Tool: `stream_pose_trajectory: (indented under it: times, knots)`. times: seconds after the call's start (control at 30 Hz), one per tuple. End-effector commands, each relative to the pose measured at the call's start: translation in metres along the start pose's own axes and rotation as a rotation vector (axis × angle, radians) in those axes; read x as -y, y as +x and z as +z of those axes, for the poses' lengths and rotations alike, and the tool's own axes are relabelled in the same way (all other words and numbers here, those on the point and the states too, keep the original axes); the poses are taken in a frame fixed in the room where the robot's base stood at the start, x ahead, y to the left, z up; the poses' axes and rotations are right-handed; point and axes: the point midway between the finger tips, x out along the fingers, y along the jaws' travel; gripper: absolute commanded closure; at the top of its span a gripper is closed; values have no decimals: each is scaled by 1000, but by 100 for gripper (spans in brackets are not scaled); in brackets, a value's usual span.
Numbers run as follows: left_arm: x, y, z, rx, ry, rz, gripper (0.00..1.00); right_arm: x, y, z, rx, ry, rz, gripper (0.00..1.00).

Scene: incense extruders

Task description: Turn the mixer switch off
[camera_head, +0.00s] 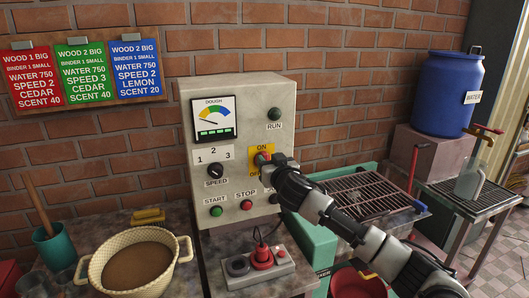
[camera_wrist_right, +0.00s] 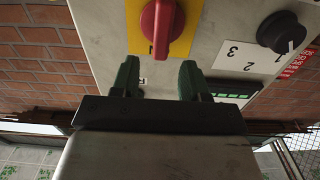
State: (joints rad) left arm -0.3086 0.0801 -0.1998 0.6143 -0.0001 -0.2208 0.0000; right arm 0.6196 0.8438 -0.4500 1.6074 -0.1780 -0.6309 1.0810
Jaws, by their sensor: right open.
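The mixer switch is a red knob on a yellow ON/OFF plate (camera_head: 254,152) on the front of the grey control box (camera_head: 238,110). In the head view my right gripper (camera_head: 268,160) is at the switch and covers most of it. In the right wrist view the red knob (camera_wrist_right: 157,25) lies just ahead of the fingertips, roughly centred between them. My right gripper (camera_wrist_right: 158,75) is open there, with a dark green finger on each side and nothing held. I cannot tell whether the knob points to ON or OFF. My left gripper is out of view.
The box also has a speed dial (camera_head: 215,171), a dough gauge (camera_head: 213,117), a RUN lamp (camera_head: 274,114) and a green start button (camera_head: 216,211). A grill rack (camera_head: 355,190) is at the right.

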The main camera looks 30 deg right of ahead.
Motion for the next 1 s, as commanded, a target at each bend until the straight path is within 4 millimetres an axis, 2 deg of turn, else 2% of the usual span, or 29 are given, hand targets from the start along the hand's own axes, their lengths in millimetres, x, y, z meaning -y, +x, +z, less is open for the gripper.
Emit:
stream_pose_trajectory:
  times: [0.1, 0.3, 0.7, 0.77, 1.0]
  knots:
    - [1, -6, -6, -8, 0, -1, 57, 0, 17, -3, -1, -1, 1, 55]
    - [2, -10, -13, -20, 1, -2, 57, 0, 34, -1, 0, 0, 0, 55]
    - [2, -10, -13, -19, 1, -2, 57, 0, 39, 0, 0, -2, -1, 55]
    - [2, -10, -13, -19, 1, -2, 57, 0, 39, 0, 0, -2, -1, 63]
    - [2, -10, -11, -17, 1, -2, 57, 0, 39, 0, 0, -2, -1, 100]
